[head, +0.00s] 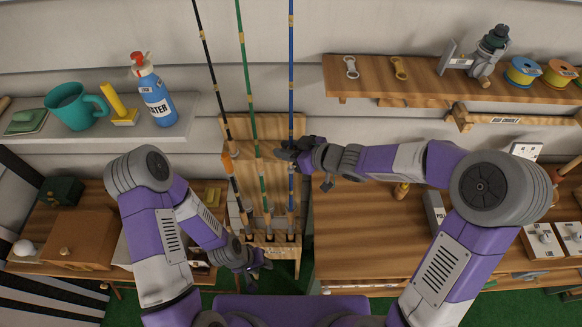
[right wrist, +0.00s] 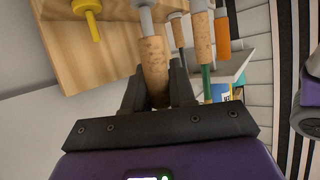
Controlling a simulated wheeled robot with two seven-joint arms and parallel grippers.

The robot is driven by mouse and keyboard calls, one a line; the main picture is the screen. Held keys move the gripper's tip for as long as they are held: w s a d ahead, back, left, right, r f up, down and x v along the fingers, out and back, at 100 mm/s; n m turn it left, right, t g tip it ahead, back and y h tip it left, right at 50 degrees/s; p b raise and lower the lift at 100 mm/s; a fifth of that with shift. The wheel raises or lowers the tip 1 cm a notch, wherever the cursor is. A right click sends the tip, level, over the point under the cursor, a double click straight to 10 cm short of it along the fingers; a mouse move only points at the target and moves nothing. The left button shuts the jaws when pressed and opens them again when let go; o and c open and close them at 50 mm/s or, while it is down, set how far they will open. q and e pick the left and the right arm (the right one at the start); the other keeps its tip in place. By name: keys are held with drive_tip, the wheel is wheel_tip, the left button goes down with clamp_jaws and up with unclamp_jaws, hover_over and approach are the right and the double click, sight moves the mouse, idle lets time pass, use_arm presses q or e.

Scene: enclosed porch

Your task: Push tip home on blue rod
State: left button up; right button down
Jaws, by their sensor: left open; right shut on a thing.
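The blue rod (head: 291,70) stands upright at the right of a wooden rack (head: 262,130), its upper part rising out of the top of the head view. My right gripper (head: 284,152) is at the rod about halfway up the rack. In the right wrist view it is shut on a cork section (right wrist: 153,62) with a grey collar; the gripper hides part of it. I cannot see whether the tip joint is fully closed. My left gripper (head: 257,266) is open and empty, low beside the rack's foot, apart from the rod.
A green rod (head: 245,70) and a black rod with an orange section (head: 206,50) stand close left of the blue one. A yellow peg (right wrist: 90,15) sticks out in the wrist view. A workbench (head: 365,235) is right; a shelf (head: 185,130) holds a spray bottle (head: 155,95).

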drive_tip(key=shift+s+f+b, duration=0.15)
drive_tip(key=shift+f+b, duration=0.8)
drive_tip(key=shift+f, duration=0.25)
idle(0.4)
drive_tip(key=shift+c, duration=1)
unclamp_jaws()
drive_tip(key=s+d+r+p, duration=0.2)
drive_tip(key=d+r+p, duration=0.1)
drive_tip(key=p, duration=0.3)
drive_tip(key=shift+s+d+r, duration=0.25)
drive_tip(key=shift+d+r, duration=0.15)
drive_tip(key=shift+r, duration=0.2)
